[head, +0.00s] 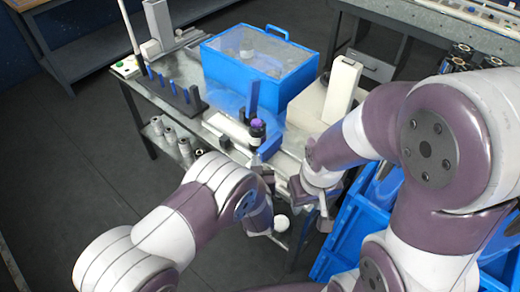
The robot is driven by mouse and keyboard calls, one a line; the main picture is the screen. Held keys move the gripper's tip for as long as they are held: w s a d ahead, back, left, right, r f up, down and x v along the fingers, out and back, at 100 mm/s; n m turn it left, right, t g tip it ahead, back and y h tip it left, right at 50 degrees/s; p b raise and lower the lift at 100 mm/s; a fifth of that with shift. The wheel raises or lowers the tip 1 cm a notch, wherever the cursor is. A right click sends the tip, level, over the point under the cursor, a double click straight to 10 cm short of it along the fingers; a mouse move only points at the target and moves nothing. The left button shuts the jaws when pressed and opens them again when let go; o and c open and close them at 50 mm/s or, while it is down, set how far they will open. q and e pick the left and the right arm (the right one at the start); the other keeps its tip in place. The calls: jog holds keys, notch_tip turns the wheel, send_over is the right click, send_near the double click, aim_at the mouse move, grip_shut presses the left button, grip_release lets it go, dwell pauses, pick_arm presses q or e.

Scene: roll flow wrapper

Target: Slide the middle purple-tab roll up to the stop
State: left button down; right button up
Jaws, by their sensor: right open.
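A dark roll with a purple tab (257,125) stands upright on the machine table, in front of the blue clear-lidded box and beside a tall blue plate (252,98). Whether it touches a stop is too small to tell. My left gripper (268,222) is low at the near edge of the table, nearer to me than the roll and apart from it; its jaws are hidden by my arm. My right gripper (318,205) is open at the table's near right edge, right of and nearer than the roll, and apart from it.
The blue box (262,62) with a clear lid fills the table's back. A dark rack with blue posts (172,88) stands at left. Several rolls (169,137) sit on a lower shelf. A white upright unit (342,88) is at right. Blue crates (345,235) stand below.

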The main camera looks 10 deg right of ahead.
pick_arm(q)
jog(key=s+a+r+g, duration=0.1)
jog(key=a+r+g, duration=0.25)
jog(key=a, duration=0.45)
jog(key=s+a+r+g, duration=0.1)
jog(key=a+r+g, duration=0.25)
jog(key=a, duration=0.45)
jog(key=s+a+r+g+y, duration=0.1)
jog(key=s+a+g, duration=0.2)
jog(key=s+a, duration=0.3)
jog(key=s+a+r+n+g+y, duration=0.1)
jog(key=s+a+r+g, duration=0.1)
jog(key=s+a, duration=0.5)
jog(key=s+g, duration=0.1)
jog(key=s, duration=0.4)
jog(key=shift+s+a+r+n+g+y, duration=0.15)
jog(key=shift+a+n+g+y, duration=0.1)
jog(key=shift+n+g+y, duration=0.05)
jog(key=shift+d, duration=0.1)
